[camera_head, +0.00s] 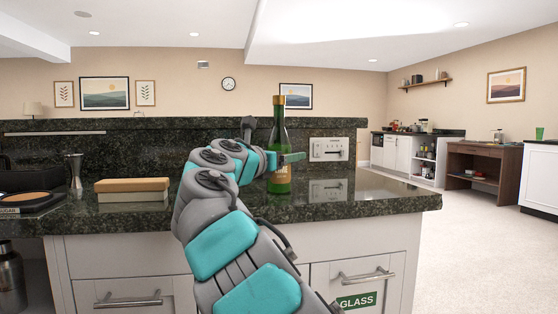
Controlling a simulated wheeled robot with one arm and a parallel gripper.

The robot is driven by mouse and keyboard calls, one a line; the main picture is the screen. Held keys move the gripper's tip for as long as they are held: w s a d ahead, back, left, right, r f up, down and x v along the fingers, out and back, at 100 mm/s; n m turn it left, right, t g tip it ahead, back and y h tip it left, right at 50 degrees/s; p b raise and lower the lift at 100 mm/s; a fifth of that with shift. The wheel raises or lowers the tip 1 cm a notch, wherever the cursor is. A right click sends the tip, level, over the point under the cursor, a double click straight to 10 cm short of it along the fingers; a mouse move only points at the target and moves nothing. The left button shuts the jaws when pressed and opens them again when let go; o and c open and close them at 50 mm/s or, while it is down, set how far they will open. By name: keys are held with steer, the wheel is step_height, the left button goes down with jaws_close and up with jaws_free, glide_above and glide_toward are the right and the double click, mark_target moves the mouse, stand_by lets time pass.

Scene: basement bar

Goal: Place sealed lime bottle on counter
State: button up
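A green glass bottle (279,131) with a gold cap and a lime label stands upright at the dark granite counter (376,195). Its base is at the counter surface; I cannot tell whether it touches or hovers just above. My grey and teal arm reaches in from below, and my gripper (288,158) is at the bottle's middle.
A tan box (131,185), a metal jigger (74,175) and a dark tray (28,203) are on the counter at left. A raised granite ledge with a switch panel (328,149) stands behind. The counter is clear right of the bottle. A drawer below is marked GLASS (356,301).

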jaws_close()
stand_by(0.3)
steer(key=shift+r, duration=0.15)
